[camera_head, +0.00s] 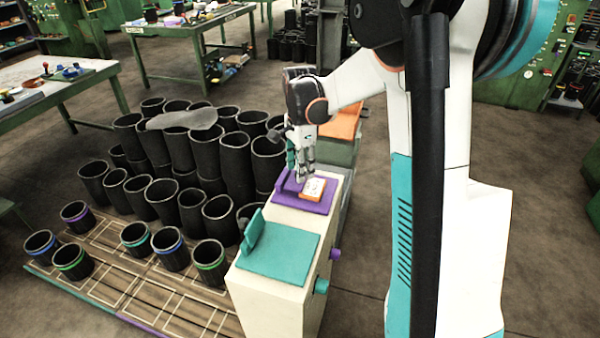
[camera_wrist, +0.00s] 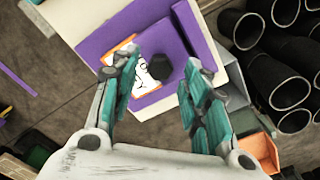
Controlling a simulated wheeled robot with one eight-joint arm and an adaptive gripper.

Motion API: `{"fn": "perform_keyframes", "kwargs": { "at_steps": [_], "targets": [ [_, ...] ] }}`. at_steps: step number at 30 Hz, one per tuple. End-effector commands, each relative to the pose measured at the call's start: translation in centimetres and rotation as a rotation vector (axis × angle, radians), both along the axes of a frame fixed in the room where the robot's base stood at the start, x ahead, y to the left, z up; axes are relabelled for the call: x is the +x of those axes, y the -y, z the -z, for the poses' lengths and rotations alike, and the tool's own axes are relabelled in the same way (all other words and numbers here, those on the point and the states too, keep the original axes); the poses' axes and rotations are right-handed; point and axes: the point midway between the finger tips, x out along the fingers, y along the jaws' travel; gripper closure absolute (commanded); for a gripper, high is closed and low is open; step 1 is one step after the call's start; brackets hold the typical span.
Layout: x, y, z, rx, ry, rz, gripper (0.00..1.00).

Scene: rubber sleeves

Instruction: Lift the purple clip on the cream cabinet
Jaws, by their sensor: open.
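The purple clip (camera_head: 292,198) is a flat plate with a raised edge on top of the cream cabinet (camera_head: 262,302). A white card with an orange border (camera_head: 314,188) lies on it. My gripper (camera_head: 301,174) is over the plate, pointing down. In the wrist view the purple clip (camera_wrist: 120,40) lies beyond my open gripper (camera_wrist: 160,68), with the card (camera_wrist: 143,80) partly behind the left finger. A small dark block (camera_wrist: 159,66) shows between the fingertips; I cannot tell what it belongs to. Whether the fingers touch the clip is unclear.
A teal plate with a raised edge (camera_head: 278,250) sits on the cabinet's near end. Purple (camera_head: 335,254) and teal (camera_head: 321,286) knobs stick out of its right side. Many black rubber sleeves (camera_head: 190,208) stand close on the left. An orange bin (camera_head: 343,124) is behind. Floor is open at right.

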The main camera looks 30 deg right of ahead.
Motion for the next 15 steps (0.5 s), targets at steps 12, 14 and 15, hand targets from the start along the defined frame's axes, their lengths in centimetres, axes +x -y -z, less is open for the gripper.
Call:
{"fn": "perform_keyframes", "kwargs": {
  "at_steps": [12, 14, 15],
  "targets": [
    [-0.02, 0.00, 1.02, 0.000, 0.000, 0.000, 0.58],
    [-0.02, 0.00, 1.01, 0.000, 0.000, 0.000, 0.64],
    [-0.02, -0.01, 1.01, 0.000, 0.000, 0.000, 0.73]
  ]
}}
